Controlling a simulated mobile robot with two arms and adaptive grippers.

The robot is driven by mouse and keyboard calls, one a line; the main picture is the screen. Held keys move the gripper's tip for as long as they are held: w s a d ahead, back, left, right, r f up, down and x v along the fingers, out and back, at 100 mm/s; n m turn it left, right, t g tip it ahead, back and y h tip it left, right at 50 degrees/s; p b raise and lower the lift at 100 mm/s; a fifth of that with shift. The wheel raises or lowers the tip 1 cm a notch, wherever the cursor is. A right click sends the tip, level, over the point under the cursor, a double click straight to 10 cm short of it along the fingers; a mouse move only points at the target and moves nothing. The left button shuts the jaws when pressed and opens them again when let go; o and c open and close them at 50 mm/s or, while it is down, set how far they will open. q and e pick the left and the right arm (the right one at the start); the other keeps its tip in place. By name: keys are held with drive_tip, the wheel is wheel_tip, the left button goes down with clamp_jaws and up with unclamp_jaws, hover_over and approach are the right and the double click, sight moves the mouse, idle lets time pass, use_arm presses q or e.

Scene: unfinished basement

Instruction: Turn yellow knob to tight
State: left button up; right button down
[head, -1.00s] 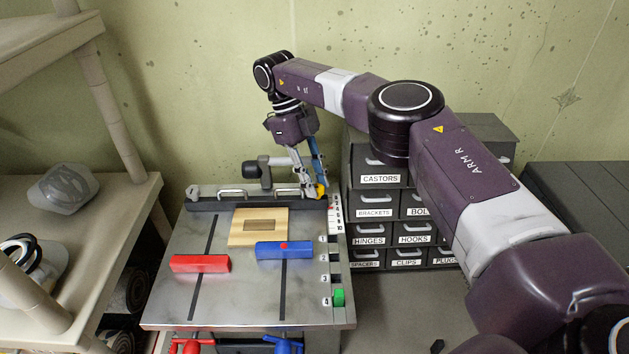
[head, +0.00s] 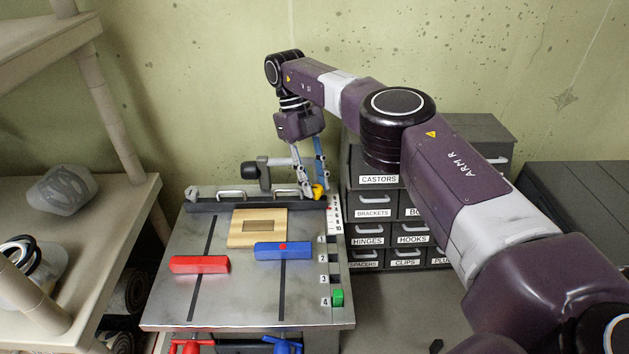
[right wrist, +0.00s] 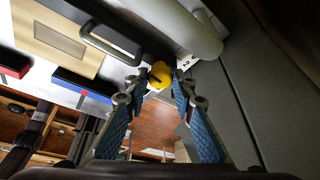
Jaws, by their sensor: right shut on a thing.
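The yellow knob (head: 318,191) is at the back right corner of the grey machine table (head: 230,300), by the white number scale (head: 335,212). My right gripper (head: 310,189) reaches down to it from above, with its fingers closed around the knob. In the right wrist view the yellow knob (right wrist: 160,75) sits between my right gripper's fingertips (right wrist: 159,82), which hide its sides. I cannot read any marking on the knob. My left gripper is not in view.
A red block (head: 199,264), a blue block (head: 283,251) and a wooden frame (head: 244,227) are on the table. Labelled drawers (head: 374,213) stand close on the right. A shelf (head: 85,235) is on the left.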

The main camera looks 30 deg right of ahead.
sight(314, 186)
drive_tip(key=c, duration=1.6)
unclamp_jaws()
drive_tip(key=shift+f, duration=0.1)
wheel_tip(314, 186, up, 8)
drive_tip(key=shift+r, duration=1.05)
